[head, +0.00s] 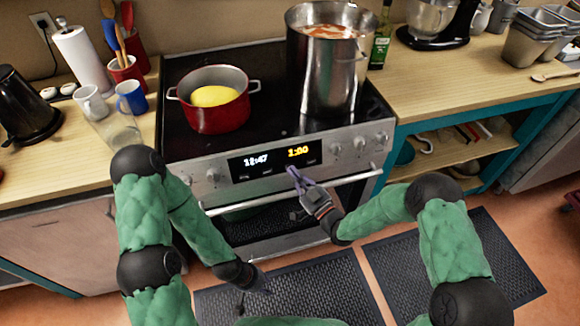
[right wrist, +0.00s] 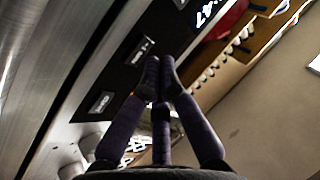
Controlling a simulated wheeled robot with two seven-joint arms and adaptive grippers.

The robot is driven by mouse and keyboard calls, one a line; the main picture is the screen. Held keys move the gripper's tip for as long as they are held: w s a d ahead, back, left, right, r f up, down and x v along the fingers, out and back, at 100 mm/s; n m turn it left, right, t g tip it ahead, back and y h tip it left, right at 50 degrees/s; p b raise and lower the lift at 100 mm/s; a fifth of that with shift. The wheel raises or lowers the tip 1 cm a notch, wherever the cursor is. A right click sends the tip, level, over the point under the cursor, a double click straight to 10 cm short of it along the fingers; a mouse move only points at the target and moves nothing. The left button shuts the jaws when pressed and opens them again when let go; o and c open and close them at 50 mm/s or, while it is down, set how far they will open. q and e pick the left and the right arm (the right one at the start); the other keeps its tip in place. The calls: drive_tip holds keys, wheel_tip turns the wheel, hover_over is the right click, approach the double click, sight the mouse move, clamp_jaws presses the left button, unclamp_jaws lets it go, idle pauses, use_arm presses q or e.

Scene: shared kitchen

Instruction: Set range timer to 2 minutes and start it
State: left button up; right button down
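The range (head: 222,176) has a black control panel showing a white clock at 12:47 and an orange timer display (head: 298,152) at 1:00. Small light buttons (head: 267,171) sit along the panel's lower edge. My right gripper (head: 293,172) is at the panel just below the timer display, its purple fingers close together and empty. In the right wrist view its fingertips (right wrist: 160,75) lie beside a button (right wrist: 140,51), with another button (right wrist: 101,103) lower left. Contact cannot be told. My left gripper (head: 260,286) is low over the dark mat, too dark to read.
A red pot (head: 217,112) with something yellow inside and a tall steel stockpot (head: 325,70) stand on the cooktop. Knobs (head: 360,143) flank the panel. The oven handle (head: 270,198) runs below the panel. Mugs and a glass (head: 120,130) stand on the left counter.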

drive_tip(key=s+d+r+p, duration=0.1)
drive_tip(key=s+r+p, duration=0.1)
drive_tip(key=s, duration=0.3)
drive_tip(key=shift+s+d, duration=0.2)
drive_tip(key=shift+d, duration=0.2)
drive_tip(key=shift+f, duration=0.1)
idle(0.8)
drive_tip(key=s+d+f+m+g+h, duration=0.1)
drive_tip(key=d+f+m+g+h, duration=0.2)
drive_tip(key=f, duration=0.5)
drive_tip(key=s+d+f+m+g+h, duration=0.1)
drive_tip(key=d+f+g+h, duration=0.2)
drive_tip(key=f, duration=0.5)
drive_tip(key=s+d+f+m+g+h, duration=0.1)
drive_tip(key=s+f+g, duration=0.3)
drive_tip(key=s, duration=0.6)
drive_tip(key=s+d+f+m+g+h, duration=0.1)
drive_tip(key=s+f+m+g+h, duration=0.1)
drive_tip(key=s, duration=0.8)
wheel_tip(320, 180, down, 2)
drive_tip(key=m+g, duration=0.1)
drive_tip(key=g, duration=0.2)
drive_tip(key=shift+d+f+p, duration=0.2)
drive_tip(key=shift+f+p, duration=0.05)
drive_tip(key=shift+p, duration=0.05)
